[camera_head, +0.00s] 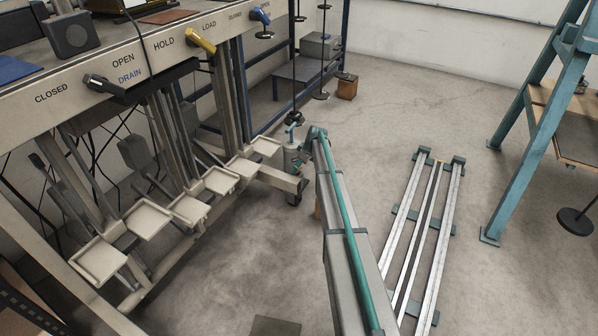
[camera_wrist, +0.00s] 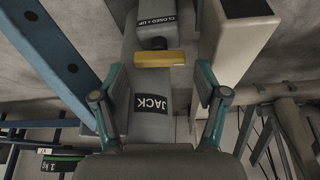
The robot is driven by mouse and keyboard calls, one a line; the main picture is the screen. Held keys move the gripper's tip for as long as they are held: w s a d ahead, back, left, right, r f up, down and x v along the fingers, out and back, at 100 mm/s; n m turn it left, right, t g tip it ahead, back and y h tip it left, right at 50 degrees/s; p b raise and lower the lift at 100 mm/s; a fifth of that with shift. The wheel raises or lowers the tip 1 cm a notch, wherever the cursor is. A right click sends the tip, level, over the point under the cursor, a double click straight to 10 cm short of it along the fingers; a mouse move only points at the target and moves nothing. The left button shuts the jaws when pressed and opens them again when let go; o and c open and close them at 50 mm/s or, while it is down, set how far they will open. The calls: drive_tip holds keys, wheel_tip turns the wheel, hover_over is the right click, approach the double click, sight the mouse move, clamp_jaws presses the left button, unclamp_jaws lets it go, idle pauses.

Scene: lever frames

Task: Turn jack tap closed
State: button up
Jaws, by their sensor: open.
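The jack body (camera_wrist: 150,122) is grey with a black JACK label in the wrist view. Its tap has a short yellow handle (camera_wrist: 160,58) lying crosswise below a dark stem. My gripper (camera_wrist: 161,82) is open, one teal finger on each side of the grey body. The yellow handle lies just beyond the fingertips, between their lines, and nothing is held. In the head view my gripper is small and partly hidden at the end of the arm, by a small grey cylinder (camera_head: 292,160); the yellow handle cannot be made out there.
A beige beam (camera_wrist: 235,40) stands close right of the gripper, and a blue beam (camera_wrist: 62,50) is at left. The bench front carries a black drain lever (camera_head: 103,84), a yellow lever (camera_head: 201,40) and a blue lever (camera_head: 262,16). Metal rails (camera_head: 428,230) lie on the floor.

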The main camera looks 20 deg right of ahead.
drive_tip(key=shift+x, duration=1.05)
drive_tip(key=c, duration=0.9)
drive_tip(key=shift+o, duration=0.2)
drive_tip(key=shift+r, duration=0.1)
